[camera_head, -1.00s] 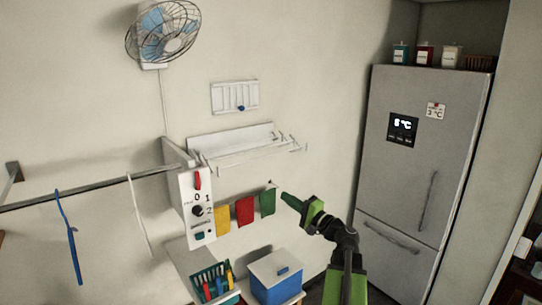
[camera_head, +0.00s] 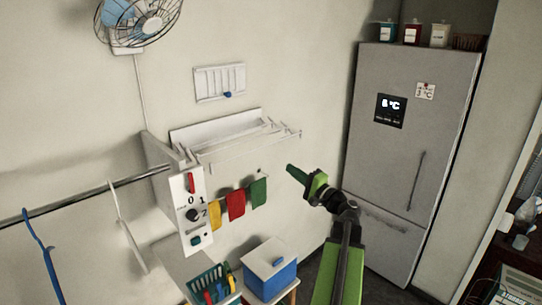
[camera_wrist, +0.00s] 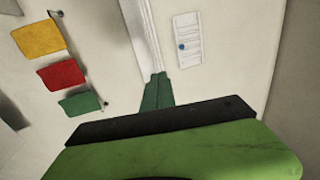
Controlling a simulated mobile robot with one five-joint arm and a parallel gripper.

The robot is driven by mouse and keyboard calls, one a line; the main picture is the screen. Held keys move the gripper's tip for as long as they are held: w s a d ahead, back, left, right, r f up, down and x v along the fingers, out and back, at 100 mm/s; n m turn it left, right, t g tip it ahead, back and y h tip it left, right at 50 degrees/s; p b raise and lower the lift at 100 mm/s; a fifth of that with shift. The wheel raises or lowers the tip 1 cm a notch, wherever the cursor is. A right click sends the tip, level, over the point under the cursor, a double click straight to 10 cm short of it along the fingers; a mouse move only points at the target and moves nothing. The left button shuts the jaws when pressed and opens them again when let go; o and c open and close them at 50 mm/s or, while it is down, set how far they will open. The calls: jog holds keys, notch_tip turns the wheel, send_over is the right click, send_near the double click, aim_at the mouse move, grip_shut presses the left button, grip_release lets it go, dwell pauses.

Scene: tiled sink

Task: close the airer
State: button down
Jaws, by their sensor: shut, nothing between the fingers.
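The airer (camera_head: 222,152) is a white wall-mounted rack, with its thin rails standing out from its back plate into the room. In the wrist view a long white strip, which looks like part of the airer (camera_wrist: 146,40), runs up from behind my fingertips. My gripper (camera_head: 291,169) has green fingers, shut and empty. It is below and slightly left of the airer's outer right end in the head view. I cannot tell whether it touches the airer. In the wrist view the fingers (camera_wrist: 157,92) overlap the lower end of the white strip.
Yellow, red (camera_head: 236,206) and green cloths hang below the airer. A white control box (camera_head: 190,213) stands to its left. A small white panel (camera_head: 219,81) with a blue knob is above. A blue box (camera_head: 270,275) is below, a fridge (camera_head: 410,150) at right.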

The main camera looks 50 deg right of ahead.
jog(key=w+r+p, duration=0.2)
jog(key=w, duration=1.1)
jog(key=shift+w+d+r+p, duration=0.3)
jog(key=shift+w+d, duration=0.05)
jog(key=shift+d, duration=0.1)
